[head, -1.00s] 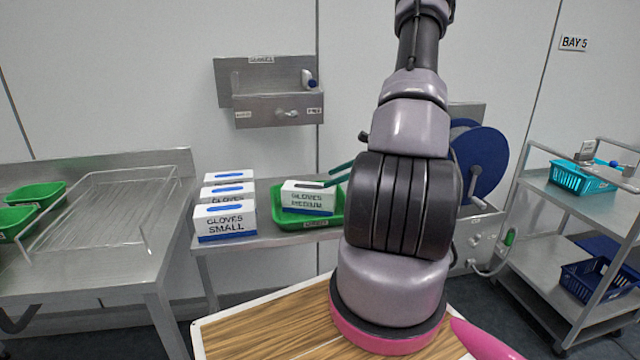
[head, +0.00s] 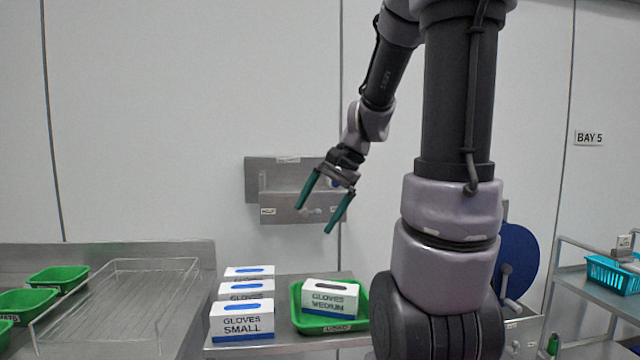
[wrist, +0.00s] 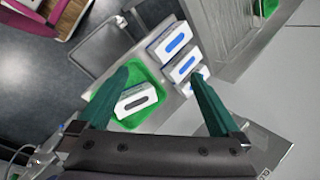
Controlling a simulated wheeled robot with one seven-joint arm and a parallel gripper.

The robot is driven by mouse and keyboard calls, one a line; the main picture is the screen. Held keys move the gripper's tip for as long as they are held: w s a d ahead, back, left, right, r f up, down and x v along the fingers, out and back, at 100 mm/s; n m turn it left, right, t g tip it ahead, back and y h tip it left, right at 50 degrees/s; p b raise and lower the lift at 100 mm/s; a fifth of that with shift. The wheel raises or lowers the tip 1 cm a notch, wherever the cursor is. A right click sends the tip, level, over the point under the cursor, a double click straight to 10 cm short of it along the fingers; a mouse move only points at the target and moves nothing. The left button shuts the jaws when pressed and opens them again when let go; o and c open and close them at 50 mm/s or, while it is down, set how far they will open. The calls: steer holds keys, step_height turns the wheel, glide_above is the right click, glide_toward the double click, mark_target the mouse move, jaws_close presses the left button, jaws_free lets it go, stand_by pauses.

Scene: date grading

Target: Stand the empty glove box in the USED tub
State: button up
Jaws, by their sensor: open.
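The white GLOVES MEDIUM box (head: 330,298) is in the green tub (head: 364,322) on the steel bench. Its top slot looks dark and empty in the wrist view (wrist: 136,100), unlike the blue slots of the other boxes. It sits upright or slightly tilted; its base is hidden by the tub's rim. The tub's front label is too small to read surely. My gripper (head: 313,219) is open and empty, well above the tub and apart from the box.
Several GLOVES boxes, the front one marked SMALL (head: 242,320), stand in a row left of the tub. A steel wall dispenser (head: 290,206) is behind my gripper. A wire rack (head: 120,300) and green tubs are at left; a blue reel (head: 518,260) and trolley are at right.

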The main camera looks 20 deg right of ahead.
steer(key=s+a+r+n+t+h, duration=0.2)
steer(key=s+a+r+n+t, duration=0.2)
steer(key=s+r+n, duration=0.3)
steer(key=s+r, duration=0.1)
steer(key=s, duration=0.2)
steer(key=shift+s+h, duration=0.4)
